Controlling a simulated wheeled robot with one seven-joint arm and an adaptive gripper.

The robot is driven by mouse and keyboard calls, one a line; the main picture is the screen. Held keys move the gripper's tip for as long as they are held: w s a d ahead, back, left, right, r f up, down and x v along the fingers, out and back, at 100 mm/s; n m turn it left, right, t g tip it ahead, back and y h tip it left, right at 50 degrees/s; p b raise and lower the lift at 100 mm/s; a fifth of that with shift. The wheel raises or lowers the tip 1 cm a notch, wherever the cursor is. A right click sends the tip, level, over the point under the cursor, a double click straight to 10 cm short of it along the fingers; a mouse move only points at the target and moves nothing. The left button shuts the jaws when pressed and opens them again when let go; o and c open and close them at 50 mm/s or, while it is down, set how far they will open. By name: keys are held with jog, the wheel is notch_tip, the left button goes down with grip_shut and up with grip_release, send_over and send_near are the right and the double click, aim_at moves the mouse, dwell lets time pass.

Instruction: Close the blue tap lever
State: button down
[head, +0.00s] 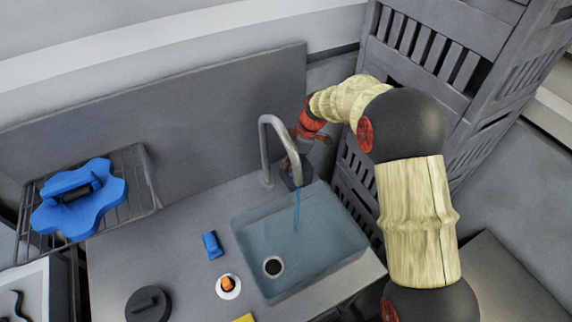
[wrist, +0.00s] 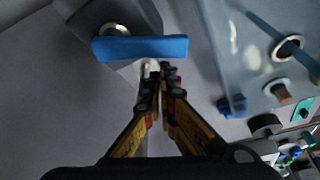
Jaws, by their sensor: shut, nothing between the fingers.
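The blue tap lever (wrist: 140,48) lies across the upper left of the wrist view, above a grey block with a round metal fitting. My gripper (wrist: 156,72) is shut and empty, its fingertips just below the lever in that picture. I cannot tell whether they touch it. In the head view the grey tap spout (head: 279,128) arches over the sink, and a thin blue water stream (head: 297,210) runs from it. My arm reaches behind the spout there, and the lever cannot be made out.
The sink basin (head: 330,222) is on the right of the counter. A blue block (head: 212,245), an orange-topped white piece (head: 228,286) and a black lid (head: 148,304) lie left of it. A wire rack (head: 140,180) holds a blue object (head: 105,195). Slatted grey crates (head: 490,70) stand close to my arm.

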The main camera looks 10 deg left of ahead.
jog(key=shift+s+d+n+g+b, duration=0.1)
jog(key=shift+d+n+g+b, duration=0.25)
jog(key=shift+n+b, duration=0.3)
jog(key=shift+d+f+n+b, duration=0.1)
jog(key=shift+d+n+b, duration=0.35)
jog(key=shift+n, duration=0.2)
jog(key=d+n, duration=0.1)
jog(key=d+n+g+b, duration=0.1)
jog(key=n, duration=0.1)
jog(key=shift+h, duration=0.4)
jog(key=shift+w+d+n+g+h, duration=0.2)
jog(key=shift+w+d+n+g, duration=0.05)
jog(key=shift+d+n, duration=0.55)
jog(key=shift+w+d+n+g+h, duration=0.25)
jog(key=shift+d+n, duration=0.3)
jog(key=shift+n, duration=0.35)
jog(key=shift+w+d, duration=0.1)
